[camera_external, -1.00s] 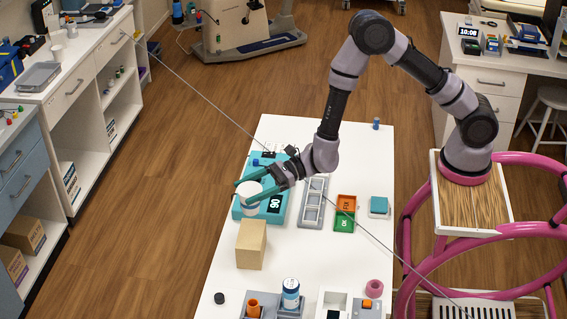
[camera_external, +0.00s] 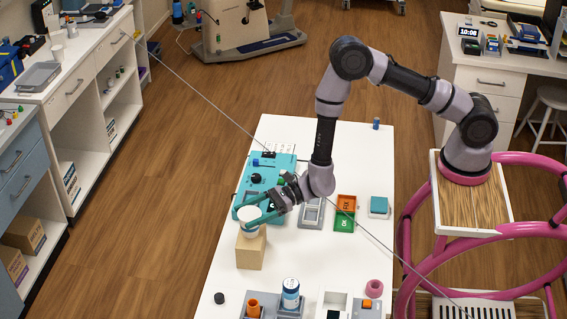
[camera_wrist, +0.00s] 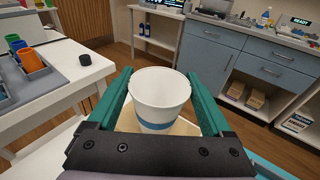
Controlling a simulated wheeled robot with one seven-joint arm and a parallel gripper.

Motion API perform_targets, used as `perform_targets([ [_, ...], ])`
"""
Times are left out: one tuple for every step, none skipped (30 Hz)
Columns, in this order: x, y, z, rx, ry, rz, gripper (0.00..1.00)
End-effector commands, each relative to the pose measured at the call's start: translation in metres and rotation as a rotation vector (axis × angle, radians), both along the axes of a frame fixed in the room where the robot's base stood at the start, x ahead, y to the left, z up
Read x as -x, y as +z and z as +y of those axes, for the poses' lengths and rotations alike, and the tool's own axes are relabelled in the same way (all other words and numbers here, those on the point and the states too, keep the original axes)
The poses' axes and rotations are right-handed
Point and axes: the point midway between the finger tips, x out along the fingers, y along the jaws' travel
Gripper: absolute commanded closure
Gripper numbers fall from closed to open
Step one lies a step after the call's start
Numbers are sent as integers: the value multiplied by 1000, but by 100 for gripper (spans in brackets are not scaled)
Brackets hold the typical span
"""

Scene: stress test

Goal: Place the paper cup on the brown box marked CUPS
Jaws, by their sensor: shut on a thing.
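The white paper cup (camera_external: 249,226) is upright between the teal fingers of my gripper (camera_external: 240,215), which are shut on it. In the wrist view, the cup (camera_wrist: 160,100) shows its open, empty mouth and a blue band low on its side, with a finger of my gripper (camera_wrist: 160,78) along each side. The brown box (camera_external: 250,254) stands on the white table directly beneath the cup. Its pale top (camera_wrist: 185,128) shows behind the cup in the wrist view. I cannot tell whether the cup's base touches the box. No CUPS marking is readable.
A teal device (camera_external: 262,172) lies behind my gripper on the table (camera_external: 228,268). A grey rack (camera_external: 312,214) and orange and green trays (camera_external: 345,212) are to the right. A black knob (camera_external: 219,298) and holders with a can (camera_external: 290,293) are in front. A thin cable crosses the view.

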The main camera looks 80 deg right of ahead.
Motion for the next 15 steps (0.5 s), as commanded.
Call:
perform_targets([
  [0,-1,0,0,0,0,67],
  [0,-1,0,1,0,1,67],
  [0,-3,0,1,0,1,67],
  [0,-4,0,1,0,1,67],
  [0,-3,0,1,0,1,5],
  [0,-3,0,1,0,1,0],
  [0,-3,0,1,0,1,0],
  [0,-3,0,1,0,1,0],
  [0,-3,0,1,0,1,0],
  [0,-3,0,1,0,1,0],
  [0,-3,0,1,0,1,0],
  [0,-3,0,1,0,1,0],
  [0,-2,0,0,0,0,0],
  [0,-1,0,0,0,0,0],
  [1,1,0,0,0,0,0],
])
